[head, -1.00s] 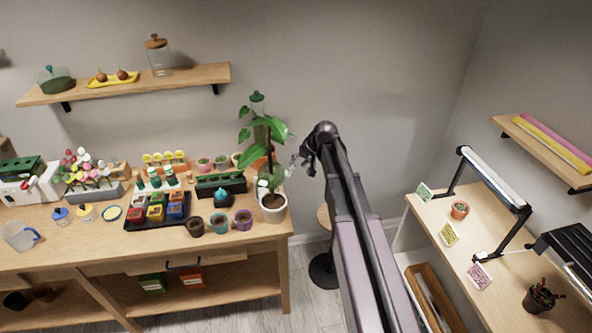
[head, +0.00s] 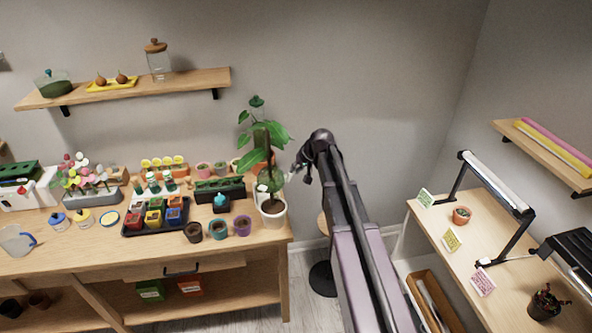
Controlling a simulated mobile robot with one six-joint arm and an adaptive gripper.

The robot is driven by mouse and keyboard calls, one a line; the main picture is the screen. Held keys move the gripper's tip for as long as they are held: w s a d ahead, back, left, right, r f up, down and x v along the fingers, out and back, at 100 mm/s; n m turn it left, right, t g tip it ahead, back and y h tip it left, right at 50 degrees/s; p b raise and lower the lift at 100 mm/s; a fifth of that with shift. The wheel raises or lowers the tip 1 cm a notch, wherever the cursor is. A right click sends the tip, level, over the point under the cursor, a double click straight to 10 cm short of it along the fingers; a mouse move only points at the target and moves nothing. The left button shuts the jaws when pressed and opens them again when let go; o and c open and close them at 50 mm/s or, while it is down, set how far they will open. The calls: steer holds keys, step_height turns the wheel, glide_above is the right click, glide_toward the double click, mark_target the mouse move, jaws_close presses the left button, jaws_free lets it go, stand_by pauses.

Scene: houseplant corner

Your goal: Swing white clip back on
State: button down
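A tall green plant (head: 266,134) with broad leaves stands in a white pot (head: 272,217) at the right end of the wooden bench, with a dark support behind its stem. A small white piece (head: 262,188) shows low on the plant, just above the pot; it may be the white clip, but it is too small to tell whether it is open or closed. My gripper (head: 298,175) is just right of the plant, at about the height of its lower stem. Its fingers are tiny and dark here, so their opening and any contact cannot be made out.
Small pots (head: 218,230) stand along the bench front left of the plant. A black tray (head: 128,230) holds several coloured pots. A wall shelf (head: 200,76) hangs above. A second table (head: 440,235) with a lamp stands at right. Bare wall and open space lie behind my arm.

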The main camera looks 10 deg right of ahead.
steer(key=shift+a+r+h+p, duration=0.25)
steer(key=shift+a+h+p, duration=0.15)
steer(key=shift+h+p, duration=0.2)
steer(key=shift+a+n+h+p, duration=0.25)
steer(key=shift+a+h, duration=0.2)
steer(key=shift+h, duration=0.4)
steer(key=shift+a+n+h+p, duration=0.15)
steer(key=shift+a+n+h, duration=0.2)
steer(key=shift+h, duration=0.5)
steer(key=c, duration=0.7)
jaws_free()
steer(key=shift+r, duration=0.25)
